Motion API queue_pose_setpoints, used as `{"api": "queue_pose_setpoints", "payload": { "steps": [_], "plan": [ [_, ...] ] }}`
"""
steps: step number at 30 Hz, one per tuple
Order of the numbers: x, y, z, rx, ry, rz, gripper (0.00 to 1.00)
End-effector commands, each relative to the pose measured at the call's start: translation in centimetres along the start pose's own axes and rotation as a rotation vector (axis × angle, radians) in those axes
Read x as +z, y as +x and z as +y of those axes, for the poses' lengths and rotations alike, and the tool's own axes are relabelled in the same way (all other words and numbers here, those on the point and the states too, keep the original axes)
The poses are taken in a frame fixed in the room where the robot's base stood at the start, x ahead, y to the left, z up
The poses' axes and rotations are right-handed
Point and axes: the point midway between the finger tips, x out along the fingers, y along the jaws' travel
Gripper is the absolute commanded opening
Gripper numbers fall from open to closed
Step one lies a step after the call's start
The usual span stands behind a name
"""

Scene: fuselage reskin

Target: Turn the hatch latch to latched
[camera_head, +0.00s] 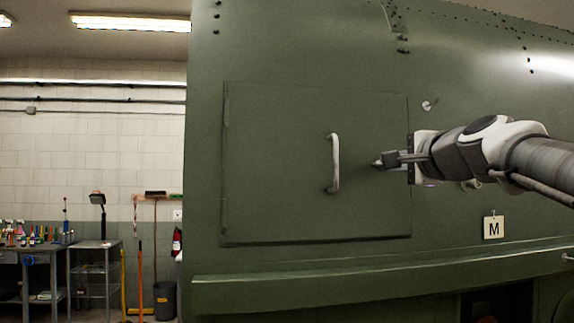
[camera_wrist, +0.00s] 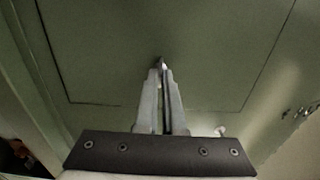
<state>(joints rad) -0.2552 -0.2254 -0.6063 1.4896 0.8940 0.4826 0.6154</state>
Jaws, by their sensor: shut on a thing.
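The hatch (camera_head: 280,130) is a green panel outlined by a thin seam, flush with the green fuselage, and shows shut. My gripper (camera_head: 385,161) reaches in from the right, in front of the hatch near its right edge. Its fingers are shut on a small latch (camera_head: 376,164) with a pale tip. In the wrist view my gripper (camera_wrist: 161,72) has its narrow fingers close together, with the latch tip (camera_wrist: 161,62) showing just past them. The fingers hide most of the latch, so I cannot tell its angle. A white vertical handle (camera_head: 335,163) is left of the latch.
A pale knob (camera_head: 429,105) stands out of the fuselage above my arm. An "M" sign (camera_head: 493,228) hangs below it. A green ledge (camera_head: 300,290) runs under the hatch. A workbench (camera_head: 35,250) and cart (camera_head: 95,245) stand far left.

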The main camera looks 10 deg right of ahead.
Motion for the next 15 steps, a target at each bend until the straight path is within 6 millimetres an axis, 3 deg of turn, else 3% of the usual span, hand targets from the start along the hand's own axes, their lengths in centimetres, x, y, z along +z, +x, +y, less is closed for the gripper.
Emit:
{"api": "queue_pose_setpoints", "payload": {
  "steps": [2, 3, 7, 15],
  "plan": [
    [0.04, 0.02, 0.05, 0.001, 0.002, -0.001, 0.00],
    [0.03, 0.02, 0.06, 0.001, 0.001, -0.001, 0.13],
    [0.02, 0.01, 0.04, 0.001, 0.001, -0.001, 0.36],
    [0.00, -0.03, 0.01, 0.000, 0.000, 0.000, 0.36]
  ]
}}
